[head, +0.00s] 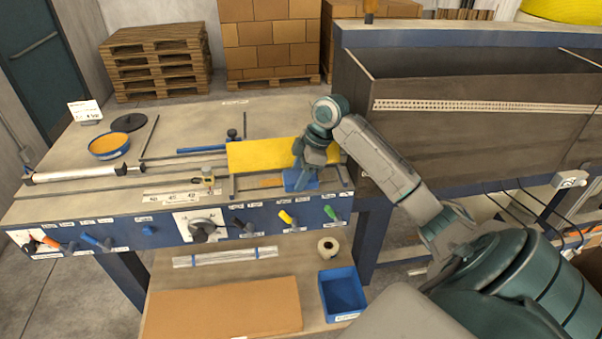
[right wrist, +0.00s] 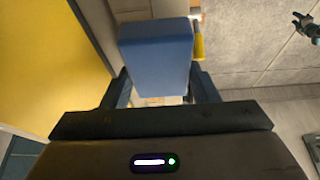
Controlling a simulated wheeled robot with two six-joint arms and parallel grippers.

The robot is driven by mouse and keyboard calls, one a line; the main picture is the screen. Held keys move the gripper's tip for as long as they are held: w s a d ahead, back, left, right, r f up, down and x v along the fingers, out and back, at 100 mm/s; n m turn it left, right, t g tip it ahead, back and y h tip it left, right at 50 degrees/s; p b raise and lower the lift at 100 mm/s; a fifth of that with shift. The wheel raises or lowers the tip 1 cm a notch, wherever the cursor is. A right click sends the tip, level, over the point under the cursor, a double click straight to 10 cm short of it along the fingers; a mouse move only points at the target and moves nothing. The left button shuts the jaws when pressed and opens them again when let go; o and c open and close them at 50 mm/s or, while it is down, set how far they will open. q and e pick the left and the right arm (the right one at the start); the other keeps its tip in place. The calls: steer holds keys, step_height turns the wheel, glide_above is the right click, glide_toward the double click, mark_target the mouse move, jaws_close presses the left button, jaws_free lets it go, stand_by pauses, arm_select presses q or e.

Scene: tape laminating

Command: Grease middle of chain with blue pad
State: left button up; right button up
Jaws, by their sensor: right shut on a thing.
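My right gripper (head: 302,172) is shut on a blue pad (head: 301,180) at the front right of the bench, beside the yellow panel. In the right wrist view the blue pad (right wrist: 156,55) is between the jaws (right wrist: 160,95) and hides what lies behind it. A pale chain-like strip (head: 480,107) runs along the dark trough wall at the right, apart from the pad. I cannot tell whether it is the chain, or whether the pad touches anything below. My left gripper is not seen in the head view.
The yellow panel (head: 262,154) lies close to my right gripper; it also fills the left of the right wrist view (right wrist: 35,60). Coloured handles, including a yellow one (head: 286,217), stick out from the blue front edge. A blue bin (head: 341,291) stands below. The bench's back is mostly clear.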

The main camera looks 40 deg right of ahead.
mark_target(262, 187)
steer(key=shift+w+a+f, duration=0.15)
steer(key=shift+f, duration=0.05)
steer(key=shift+w+a, duration=0.1)
steer(key=shift+a, duration=0.1)
steer(key=shift+w+a+r, duration=0.1)
steer(key=shift+w+a, duration=0.6)
steer(key=shift+a, duration=0.35)
steer(key=shift+w+a+f, duration=0.1)
steer(key=shift+w+a, duration=0.55)
steer(key=shift+a, duration=0.45)
steer(key=shift+w+a+r, duration=0.1)
steer(key=shift+w+a, duration=0.6)
steer(key=shift+a, duration=0.35)
steer(key=shift+s+d+r, duration=0.1)
steer(key=shift+s+d, duration=0.4)
steer(key=shift+d, duration=0.35)
steer(key=shift+s+d+r, duration=0.1)
steer(key=shift+s+d, duration=0.35)
steer(key=shift+d, duration=0.35)
steer(key=shift+s+d+f, duration=0.1)
steer(key=shift+s+d, duration=0.35)
steer(key=shift+d, duration=0.25)
steer(key=shift+s+d, duration=0.4)
steer(key=shift+d, duration=0.25)
steer(key=shift+s+d+f, duration=0.1)
steer(key=shift+s+d, duration=0.35)
steer(key=shift+d, duration=0.25)
steer(key=shift+s+d+r, duration=0.1)
steer(key=shift+r, duration=0.25)
